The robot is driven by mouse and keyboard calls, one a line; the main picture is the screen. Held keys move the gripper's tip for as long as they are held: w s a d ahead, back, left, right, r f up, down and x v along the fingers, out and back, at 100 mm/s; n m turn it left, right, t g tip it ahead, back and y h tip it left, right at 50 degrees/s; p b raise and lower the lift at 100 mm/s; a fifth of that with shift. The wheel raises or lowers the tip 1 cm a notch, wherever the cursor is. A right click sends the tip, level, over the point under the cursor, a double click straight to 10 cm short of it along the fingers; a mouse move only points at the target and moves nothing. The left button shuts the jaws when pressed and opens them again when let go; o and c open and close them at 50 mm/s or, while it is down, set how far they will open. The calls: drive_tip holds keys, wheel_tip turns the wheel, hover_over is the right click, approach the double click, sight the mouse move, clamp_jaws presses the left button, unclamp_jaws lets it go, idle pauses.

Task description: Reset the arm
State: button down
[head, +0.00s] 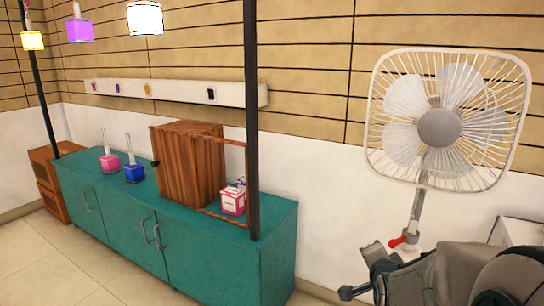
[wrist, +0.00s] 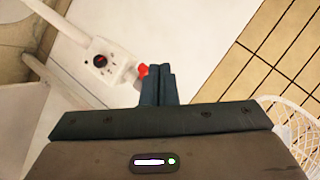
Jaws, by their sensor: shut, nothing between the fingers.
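My gripper (wrist: 158,70) is shut and empty in the wrist view, its two dark fingers pressed together. My arm (head: 440,278) is folded at the lower right of the head view. A white standing fan (head: 438,127) is behind and above it. A red part (head: 402,242) on the fan's pole shows just above my arm. In the wrist view a red part (wrist: 143,71) appears beside the fingertips; I cannot tell whether they touch. A white fan housing with a black knob (wrist: 100,60) is left of the fingers.
A teal cabinet (head: 230,262) stands along the wall at left. On it are a wooden cabinet (head: 187,170), pink (head: 110,161) and blue (head: 134,173) bottles and a pink-white box (head: 232,201). Lamps hang at upper left. Tiled floor (head: 60,270) is clear in front.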

drive_tip(key=s+a+r+n+g+p, duration=0.3)
drive_tip(key=s+r+n+p, duration=0.1)
drive_tip(key=s+r+p, duration=0.2)
drive_tip(key=s+a+r+n+g+y+p, duration=0.1)
drive_tip(key=s+a+r+n+g+p, duration=0.2)
drive_tip(key=s+r+n+p, duration=0.2)
drive_tip(key=s+a+r+n+g+y+p, duration=0.1)
drive_tip(key=s+a+r+n+g+p, duration=0.2)
drive_tip(key=s+r+p, duration=0.5)
drive_tip(key=shift+s+a+r+n+g, duration=0.25)
drive_tip(key=shift+s+a+n+g, duration=0.2)
drive_tip(key=shift+s+n, duration=0.4)
